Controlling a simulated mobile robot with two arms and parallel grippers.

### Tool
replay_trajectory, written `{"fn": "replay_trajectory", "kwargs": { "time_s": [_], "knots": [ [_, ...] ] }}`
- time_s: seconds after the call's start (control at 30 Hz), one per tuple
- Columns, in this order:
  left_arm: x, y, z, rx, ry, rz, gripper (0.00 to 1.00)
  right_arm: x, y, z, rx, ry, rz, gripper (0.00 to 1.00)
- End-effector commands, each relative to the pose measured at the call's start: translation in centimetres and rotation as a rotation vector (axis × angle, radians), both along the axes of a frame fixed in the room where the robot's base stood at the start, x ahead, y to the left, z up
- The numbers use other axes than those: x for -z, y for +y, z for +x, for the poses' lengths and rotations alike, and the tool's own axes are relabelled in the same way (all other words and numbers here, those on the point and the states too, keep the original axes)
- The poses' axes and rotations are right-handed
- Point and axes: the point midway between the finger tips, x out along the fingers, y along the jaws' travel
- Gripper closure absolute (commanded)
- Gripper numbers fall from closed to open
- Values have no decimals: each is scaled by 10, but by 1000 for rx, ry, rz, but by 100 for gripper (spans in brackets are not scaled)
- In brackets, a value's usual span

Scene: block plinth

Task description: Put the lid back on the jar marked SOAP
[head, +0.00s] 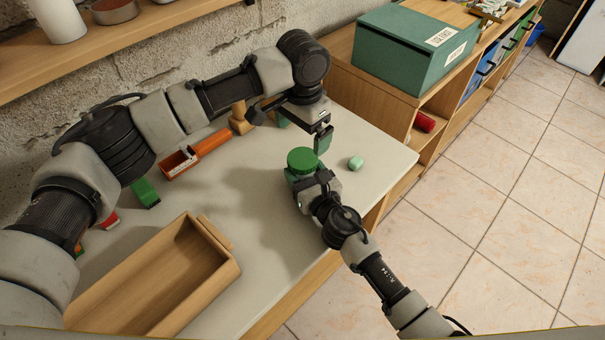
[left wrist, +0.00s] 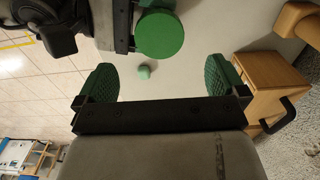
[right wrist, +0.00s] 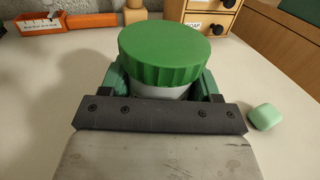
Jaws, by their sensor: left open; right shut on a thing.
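A jar with a pale grey wall (right wrist: 165,92) stands between the fingers of my right gripper (head: 307,180), which is shut on it. A ribbed green lid (right wrist: 165,50) sits on top of the jar and looks level. The lid also shows in the head view (head: 302,159) and the left wrist view (left wrist: 160,35). I cannot see a mark on the jar, and its lower part is hidden. My left gripper (head: 304,132) is open and empty, above the table beyond the lid. Its two green fingers are wide apart in the left wrist view.
A pale green lump (head: 355,162) lies right of the jar. A wooden drawer box (right wrist: 207,12), one drawer labelled SOAP, stands behind. An open wooden tray (head: 150,285) is at the front left. Orange bins (head: 197,152) and a green block (head: 145,193) lie to the left.

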Motion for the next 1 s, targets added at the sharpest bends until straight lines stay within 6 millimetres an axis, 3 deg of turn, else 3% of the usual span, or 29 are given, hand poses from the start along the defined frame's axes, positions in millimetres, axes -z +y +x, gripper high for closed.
{"fn": "replay_trajectory", "kwargs": {
  "time_s": [0.1,0.23,0.63,0.67,0.83,1.0],
  "knots": [
    [-24,0,0,1,-1,-1,0,0,0,0,0,-1,0,100],
    [-40,0,0,1,1,-1,0,0,0,0,0,-1,0,100],
    [-49,0,0,1,1,1,0,-1,0,0,0,-1,0,100],
    [-49,0,0,1,1,1,0,-1,0,0,0,-1,0,36],
    [-49,0,0,1,1,1,0,0,0,0,0,-1,0,10],
    [-49,0,0,1,1,1,0,0,0,0,0,-1,0,8]
  ]
}}
